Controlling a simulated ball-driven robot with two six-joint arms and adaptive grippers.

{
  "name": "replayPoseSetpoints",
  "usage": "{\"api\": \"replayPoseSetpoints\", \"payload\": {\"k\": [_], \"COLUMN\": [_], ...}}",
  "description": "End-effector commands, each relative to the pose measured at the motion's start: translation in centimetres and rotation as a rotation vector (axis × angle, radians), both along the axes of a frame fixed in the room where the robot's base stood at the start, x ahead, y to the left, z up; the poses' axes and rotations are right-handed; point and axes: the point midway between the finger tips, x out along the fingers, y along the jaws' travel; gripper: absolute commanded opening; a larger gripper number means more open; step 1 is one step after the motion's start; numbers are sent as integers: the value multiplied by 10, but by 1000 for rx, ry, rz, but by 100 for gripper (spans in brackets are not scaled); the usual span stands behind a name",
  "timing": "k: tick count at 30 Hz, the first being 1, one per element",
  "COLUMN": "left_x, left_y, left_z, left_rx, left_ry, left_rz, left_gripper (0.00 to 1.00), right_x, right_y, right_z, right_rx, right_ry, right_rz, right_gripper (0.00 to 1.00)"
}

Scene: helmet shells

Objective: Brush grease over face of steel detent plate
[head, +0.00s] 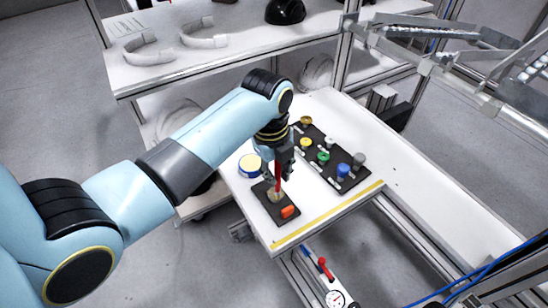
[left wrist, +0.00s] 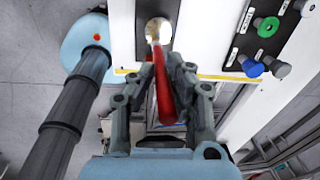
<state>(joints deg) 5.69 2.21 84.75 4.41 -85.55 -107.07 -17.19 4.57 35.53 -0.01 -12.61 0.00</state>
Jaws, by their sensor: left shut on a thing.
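My left gripper (head: 278,172) is shut on a red-handled brush (head: 278,182). In the left wrist view, the red handle (left wrist: 163,88) runs between the fingers of the left gripper (left wrist: 164,62). The brush points down over a small dark mat (head: 265,209) near the table's front left. A small pale tan piece (head: 272,196), also in the left wrist view (left wrist: 154,27), is at the brush's lower end; I cannot tell whether it is the steel detent plate or whether the bristles touch it. My right gripper is not in view.
A black board (head: 322,166) with several coloured knobs lies to the right. A yellow strip (head: 330,215) marks the white table's front edge. The table's right side (head: 420,200) is clear.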

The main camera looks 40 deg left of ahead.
Motion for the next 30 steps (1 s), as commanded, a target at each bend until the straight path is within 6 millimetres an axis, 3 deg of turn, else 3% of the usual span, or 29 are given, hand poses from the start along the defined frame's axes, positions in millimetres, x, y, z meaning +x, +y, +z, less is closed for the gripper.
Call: {"api": "replayPoseSetpoints", "payload": {"k": [30], "left_x": [21], "left_y": [4], "left_z": [-1], "left_rx": [2], "left_ry": [-1], "left_rz": [0], "left_gripper": [0], "right_x": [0], "right_y": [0], "right_z": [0], "right_rx": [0], "right_ry": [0], "right_rz": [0], "right_gripper": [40]}}
